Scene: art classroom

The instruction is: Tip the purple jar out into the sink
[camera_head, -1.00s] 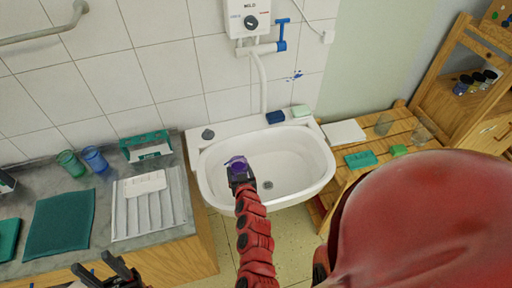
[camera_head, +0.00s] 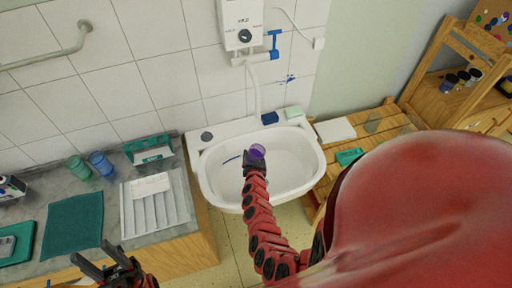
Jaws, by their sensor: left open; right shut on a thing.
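The purple jar (camera_head: 258,151) is small and see-through, and it is held over the sink basin. My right gripper (camera_head: 254,161) is shut on it, its red arm reaching up from below. The jar looks tilted; its contents are too small to make out. The white sink (camera_head: 290,176) stands against the tiled wall, and a thin dark blue streak (camera_head: 232,159) shows in its basin left of the jar. My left gripper (camera_head: 103,262) is open and empty, low at the left, in front of the counter.
The grey counter (camera_head: 60,190) at left holds green and blue cups (camera_head: 100,163), a ribbed drainer (camera_head: 155,208) and a teal cloth (camera_head: 72,226). A blue sponge (camera_head: 269,118) and a pale soap bar (camera_head: 293,112) lie on the sink's back rim. A wooden rack (camera_head: 385,125) stands right.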

